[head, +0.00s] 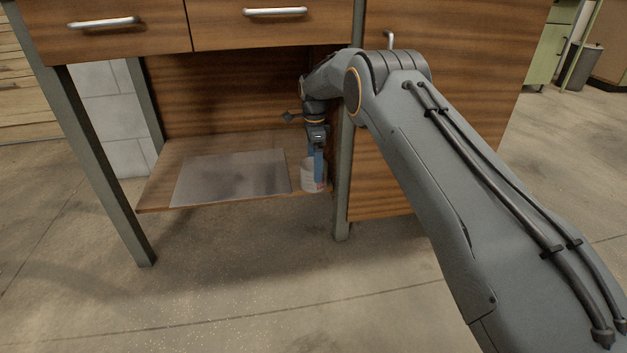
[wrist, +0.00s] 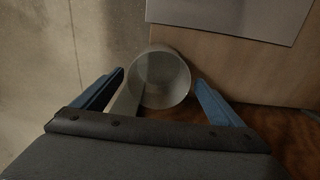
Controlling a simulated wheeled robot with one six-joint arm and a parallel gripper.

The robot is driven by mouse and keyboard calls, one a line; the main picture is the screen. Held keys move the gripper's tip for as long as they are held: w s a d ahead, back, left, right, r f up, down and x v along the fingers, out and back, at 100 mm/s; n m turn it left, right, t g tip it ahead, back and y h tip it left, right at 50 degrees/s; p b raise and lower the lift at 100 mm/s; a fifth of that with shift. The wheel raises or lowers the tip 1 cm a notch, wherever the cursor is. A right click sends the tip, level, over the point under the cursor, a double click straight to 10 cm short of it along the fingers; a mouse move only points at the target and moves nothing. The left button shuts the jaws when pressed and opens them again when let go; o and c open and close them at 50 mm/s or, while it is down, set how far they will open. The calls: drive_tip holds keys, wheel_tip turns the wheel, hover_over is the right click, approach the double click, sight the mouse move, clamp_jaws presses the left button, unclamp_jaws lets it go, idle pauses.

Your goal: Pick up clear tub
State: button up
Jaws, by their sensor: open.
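The clear tub (head: 309,178) stands upright at the right end of the low shelf (head: 164,191), close to the shelf's front edge. In the wrist view the tub (wrist: 162,80) shows from above as a round, pale, see-through cup. My gripper (head: 318,168) points down at the tub, with its blue fingers at it. In the wrist view my gripper (wrist: 160,82) is open, one blue finger on each side of the tub. A gap shows between the tub and the fingers there. Whether the fingertips reach below the rim is hard to tell.
A flat grey sheet (head: 232,176) lies on the shelf left of the tub. A grey-green leg (head: 342,180) and a wooden cabinet (head: 385,180) stand close on the right. Drawers with metal handles (head: 275,12) are above. The concrete floor in front is clear.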

wheel_tip(320, 180, down, 5)
drive_tip(key=b, duration=0.3)
drive_tip(key=shift+s+a, duration=0.1)
drive_tip(key=c, duration=1.2)
drive_tip(key=shift+o, duration=0.2)
drive_tip(key=shift+r, duration=0.15)
